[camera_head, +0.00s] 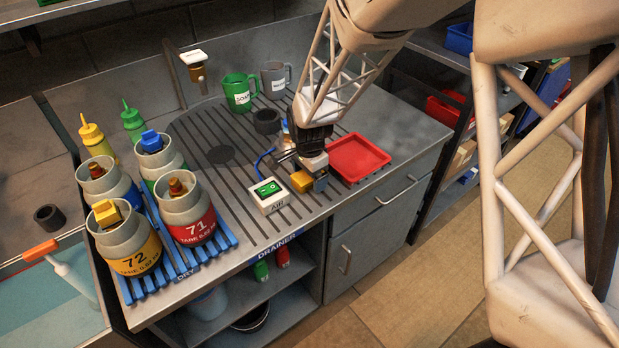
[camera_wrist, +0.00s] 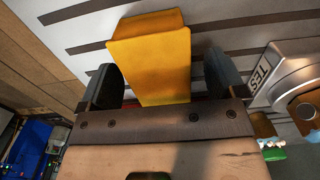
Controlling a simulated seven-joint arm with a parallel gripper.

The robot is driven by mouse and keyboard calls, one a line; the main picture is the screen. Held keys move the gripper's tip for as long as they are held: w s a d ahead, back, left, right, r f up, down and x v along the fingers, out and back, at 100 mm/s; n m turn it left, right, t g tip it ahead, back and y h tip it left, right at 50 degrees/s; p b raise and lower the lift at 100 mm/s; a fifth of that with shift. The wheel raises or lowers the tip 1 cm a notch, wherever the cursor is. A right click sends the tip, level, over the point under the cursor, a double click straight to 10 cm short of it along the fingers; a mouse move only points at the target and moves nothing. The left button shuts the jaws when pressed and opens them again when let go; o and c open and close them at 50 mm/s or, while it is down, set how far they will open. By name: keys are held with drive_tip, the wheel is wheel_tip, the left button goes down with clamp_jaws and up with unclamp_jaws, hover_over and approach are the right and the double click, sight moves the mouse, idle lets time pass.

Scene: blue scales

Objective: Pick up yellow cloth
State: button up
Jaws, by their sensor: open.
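The yellow cloth (camera_head: 301,181) looks like a small folded, block-shaped pad. It lies on the grey ribbed drainer top, between the white switch box and the red tray. My gripper (camera_head: 312,178) is low over the drainer at the cloth. In the wrist view my gripper (camera_wrist: 163,82) is open, with one finger on each side of the cloth. I cannot tell whether either finger touches it.
A white switch box (camera_head: 268,195) with a green switch stands close left of the cloth. A red tray (camera_head: 358,158) lies close right. A green mug (camera_head: 239,92) and grey mug (camera_head: 275,78) stand behind. Several numbered canisters (camera_head: 188,212) stand on a blue rack at left.

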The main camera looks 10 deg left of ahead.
drive_tip(key=shift+c, duration=0.3)
drive_tip(key=c, duration=0.9)
drive_tip(key=shift+c, duration=0.3)
drive_tip(key=shift+r, duration=0.2)
drive_tip(key=shift+r, duration=0.55)
wheel_tip(320, 180, up, 2)
drive_tip(key=shift+r, duration=0.1)
drive_tip(key=s+d, duration=0.3)
drive_tip(key=s, duration=0.4)
drive_tip(key=s+d+r, duration=0.1)
drive_tip(key=s+d, duration=0.2)
drive_tip(key=s, duration=0.4)
drive_tip(key=shift+s+d+r, duration=0.15)
drive_tip(key=shift+s+d, duration=0.1)
drive_tip(key=shift+d, duration=0.1)
